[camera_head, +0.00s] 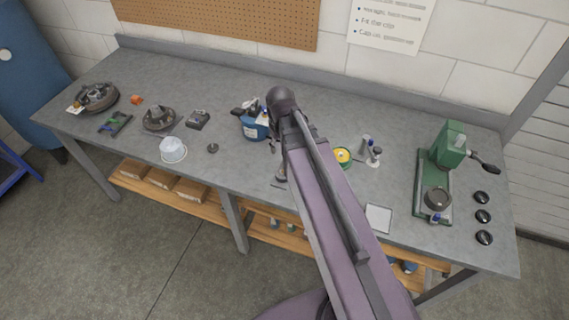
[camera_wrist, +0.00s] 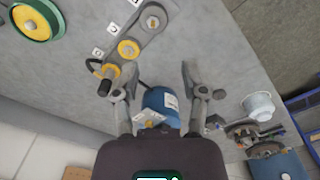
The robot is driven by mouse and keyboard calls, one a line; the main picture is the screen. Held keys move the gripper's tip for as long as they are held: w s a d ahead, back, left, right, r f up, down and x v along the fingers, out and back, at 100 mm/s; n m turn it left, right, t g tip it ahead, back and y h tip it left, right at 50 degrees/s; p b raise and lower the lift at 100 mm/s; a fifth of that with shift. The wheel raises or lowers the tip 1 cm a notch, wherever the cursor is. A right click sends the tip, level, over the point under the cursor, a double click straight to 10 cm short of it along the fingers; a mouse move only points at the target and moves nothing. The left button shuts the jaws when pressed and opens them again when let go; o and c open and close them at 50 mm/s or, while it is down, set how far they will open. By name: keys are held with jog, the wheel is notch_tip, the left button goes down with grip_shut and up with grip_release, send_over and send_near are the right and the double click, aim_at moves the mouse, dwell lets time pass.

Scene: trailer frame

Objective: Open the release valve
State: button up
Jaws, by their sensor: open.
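My gripper (camera_wrist: 158,80) is open, its two fingers spread apart above the bench in the wrist view. A blue rounded body (camera_wrist: 160,100) with a white label shows between the fingers, lower down; I see nothing held. The same blue unit (camera_head: 254,127) with dark parts on top stands mid-bench in the head view, left of my arm. I cannot single out a release valve on it. In the head view my arm hides most of the gripper and the bench behind it.
A grey belt arm with yellow pulleys (camera_wrist: 128,49) lies beside the gripper. A white bowl (camera_head: 173,150) and dark round parts (camera_head: 159,118) are at the left. A green press (camera_head: 450,145) and black knobs (camera_head: 483,216) are at the right. The wall backs the bench (camera_head: 225,85).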

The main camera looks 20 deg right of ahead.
jog(key=shift+m, duration=0.9)
jog(key=shift+s+a+f+b, duration=0.1)
jog(key=shift+s+f+b, duration=0.2)
jog(key=shift+s, duration=0.5)
jog(key=shift+s+f+b, duration=0.15)
jog(key=shift+s+f, duration=0.15)
jog(key=shift+s, duration=0.55)
jog(key=shift+s+a+f+b, duration=0.1)
jog(key=shift+s+f+b, duration=0.2)
jog(key=shift+s, duration=0.5)
jog(key=n+t+p, duration=0.1)
jog(key=t+p, duration=0.4)
jog(key=p, duration=0.4)
send_near(264, 109)
jog(key=w+v, duration=0.1)
jog(key=v, duration=0.4)
jog(key=shift+s+d, duration=0.1)
jog(key=shift+d, duration=0.3)
jog(key=shift+g+b, duration=0.3)
jog(key=b+x, duration=0.8)
jog(key=x, duration=0.1)
jog(key=b+x, duration=0.4)
jog(key=shift+a+f, duration=0.3)
jog(key=shift+c, duration=0.2)
